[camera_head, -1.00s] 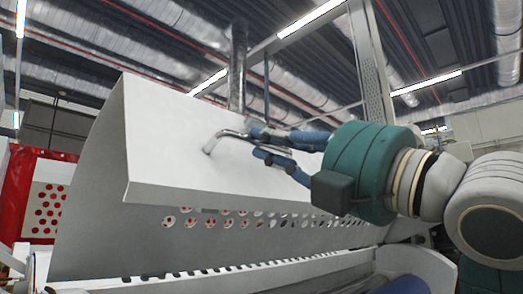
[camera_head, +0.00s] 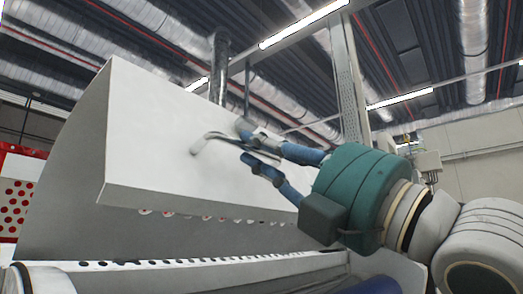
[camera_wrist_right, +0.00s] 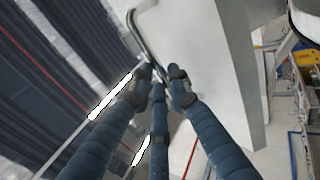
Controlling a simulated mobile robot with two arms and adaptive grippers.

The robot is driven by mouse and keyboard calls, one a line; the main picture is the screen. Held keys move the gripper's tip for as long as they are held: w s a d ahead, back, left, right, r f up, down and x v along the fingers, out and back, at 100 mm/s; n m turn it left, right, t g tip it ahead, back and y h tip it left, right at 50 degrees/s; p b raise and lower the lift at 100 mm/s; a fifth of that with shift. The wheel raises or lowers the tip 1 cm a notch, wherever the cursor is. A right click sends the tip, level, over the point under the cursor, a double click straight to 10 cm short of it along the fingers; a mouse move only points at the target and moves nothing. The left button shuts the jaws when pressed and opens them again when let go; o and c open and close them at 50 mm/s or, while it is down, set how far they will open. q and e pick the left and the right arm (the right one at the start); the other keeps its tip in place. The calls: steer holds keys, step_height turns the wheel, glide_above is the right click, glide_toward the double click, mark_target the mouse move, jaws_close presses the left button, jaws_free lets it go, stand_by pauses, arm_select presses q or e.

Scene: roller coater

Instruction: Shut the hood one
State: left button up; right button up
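The hood (camera_head: 150,150) is a large white sheet-metal cover over the machine in the head view. It stands raised and tilted, with its lower front lip above the machine's roller opening. A bent metal bar handle (camera_head: 205,140) sits on its front face. My right gripper (camera_head: 246,143) has its blue fingers on both sides of this handle, closed in around the bar. In the right wrist view the handle (camera_wrist_right: 143,38) runs between the fingertips (camera_wrist_right: 161,72), beside the white hood face (camera_wrist_right: 205,60). My left gripper is not in view.
A perforated strip (camera_head: 170,264) and a roller bed lie under the hood. A red panel with a dotted plate (camera_head: 14,205) stands at the left. A vertical metal post (camera_head: 345,80) rises behind the hood. In the wrist view, shelving with boxes (camera_wrist_right: 305,75) stands at the right.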

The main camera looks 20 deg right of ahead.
steer(key=o, duration=0.3)
steer(key=shift+v, duration=6)
steer(key=shift+a, duration=0.1)
steer(key=shift+c, duration=0.4)
